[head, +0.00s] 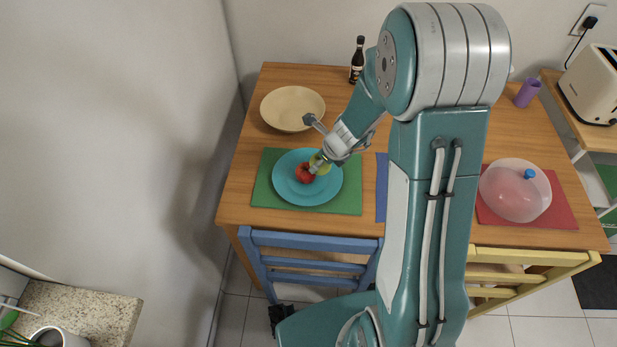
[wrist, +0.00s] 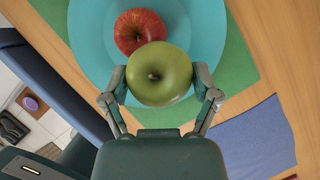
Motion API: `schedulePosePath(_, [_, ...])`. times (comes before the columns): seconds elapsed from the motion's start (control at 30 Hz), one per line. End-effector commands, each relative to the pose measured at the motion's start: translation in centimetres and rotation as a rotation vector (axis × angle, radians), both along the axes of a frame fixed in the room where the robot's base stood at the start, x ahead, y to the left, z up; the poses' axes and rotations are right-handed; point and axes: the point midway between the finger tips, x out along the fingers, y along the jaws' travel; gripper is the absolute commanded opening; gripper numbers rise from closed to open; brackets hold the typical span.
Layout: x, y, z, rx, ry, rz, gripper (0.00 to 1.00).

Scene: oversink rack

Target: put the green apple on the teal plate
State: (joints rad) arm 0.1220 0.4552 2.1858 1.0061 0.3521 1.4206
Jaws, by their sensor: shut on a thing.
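The green apple (wrist: 160,75) is between the two fingers of my gripper (wrist: 160,88) in the wrist view, and the gripper is shut on it. In the head view the green apple (head: 318,163) shows at the tip of my gripper (head: 322,160), partly hidden by it. It is over the teal plate (head: 300,195); I cannot tell whether it touches the plate. A red apple (head: 304,174) sits on the teal plate, close beside the green one. In the wrist view the red apple (wrist: 138,30) is just beyond the green apple, on the plate (wrist: 90,35).
The plate lies on a green mat (head: 262,195). A cream bowl (head: 291,108) and a dark bottle (head: 357,62) stand behind. A clear dome (head: 514,190) sits on a red mat at the right. A blue chair (head: 310,241) stands at the table's front edge.

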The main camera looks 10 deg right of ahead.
Motion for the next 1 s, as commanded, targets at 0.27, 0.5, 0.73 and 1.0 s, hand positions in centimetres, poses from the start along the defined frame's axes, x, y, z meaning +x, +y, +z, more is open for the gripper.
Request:
schedulePosePath(0.27, [0.0, 0.0, 0.0, 0.000, 0.000, 0.000, 1.00])
schedulePosePath(0.5, [0.0, 0.0, 0.0, 0.001, 0.001, 0.000, 1.00])
schedulePosePath(0.73, [-0.5, -0.5, 1.9, 0.000, -0.005, 0.000, 1.00])
schedulePosePath(1.0, [-2.1, -1.8, 6.5, -0.001, -0.005, -0.001, 1.00])
